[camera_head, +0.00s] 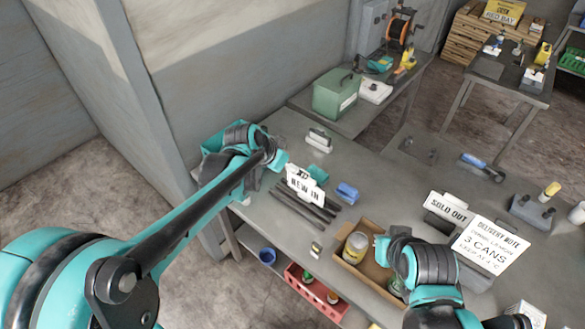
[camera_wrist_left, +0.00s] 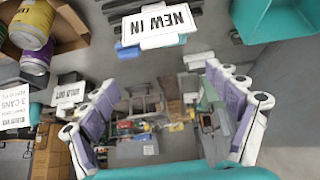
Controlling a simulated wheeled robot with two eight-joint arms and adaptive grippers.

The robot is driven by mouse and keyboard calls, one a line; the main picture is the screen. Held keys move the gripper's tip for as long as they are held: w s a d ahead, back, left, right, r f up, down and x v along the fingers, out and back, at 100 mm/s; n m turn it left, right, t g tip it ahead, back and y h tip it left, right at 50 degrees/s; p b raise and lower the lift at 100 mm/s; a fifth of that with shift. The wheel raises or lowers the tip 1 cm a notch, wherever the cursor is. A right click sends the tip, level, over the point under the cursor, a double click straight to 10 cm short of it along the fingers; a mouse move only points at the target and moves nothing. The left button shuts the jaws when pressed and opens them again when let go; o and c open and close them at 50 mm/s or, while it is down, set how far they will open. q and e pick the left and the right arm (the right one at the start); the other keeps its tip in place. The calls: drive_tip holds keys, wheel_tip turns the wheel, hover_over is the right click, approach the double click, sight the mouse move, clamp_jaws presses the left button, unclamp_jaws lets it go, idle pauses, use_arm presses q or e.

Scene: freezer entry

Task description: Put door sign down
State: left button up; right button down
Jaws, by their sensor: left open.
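The white NEW IN sign (camera_head: 305,186) stands tilted above dark strips on the grey bench. In the left wrist view the sign (camera_wrist_left: 158,21) appears upside down at the top, outside the fingers. My left gripper (camera_head: 281,165) is just behind the sign in the head view; its two fingers (camera_wrist_left: 165,108) are spread and nothing is between them. A white SOLD OUT sign (camera_head: 450,206) stands farther right. My right gripper (camera_head: 392,250) is over the cardboard box; its fingers are mostly hidden.
A cardboard box (camera_head: 343,262) holds a yellow-topped can (camera_head: 355,247). A blue object (camera_head: 347,193) lies right of the NEW IN sign. A delivery note (camera_head: 487,246) stands at right. A green box (camera_head: 336,93) is at the back. Bare bench (camera_head: 390,180) shows in the middle.

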use_arm(q)
drive_tip(key=s+a+n+y, duration=0.1)
drive_tip(key=s+a+n, duration=0.1)
drive_tip(key=s+a, duration=0.2)
drive_tip(key=s+a+n+t+y, duration=0.1)
drive_tip(key=s+a, duration=0.3)
drive_tip(key=s, duration=0.7)
drive_tip(key=s+a+n+y, duration=0.2)
drive_tip(key=s+a+n, duration=0.2)
drive_tip(key=s, duration=0.3)
drive_tip(key=shift+s+a+r, duration=0.15)
drive_tip(key=shift+r, duration=0.25)
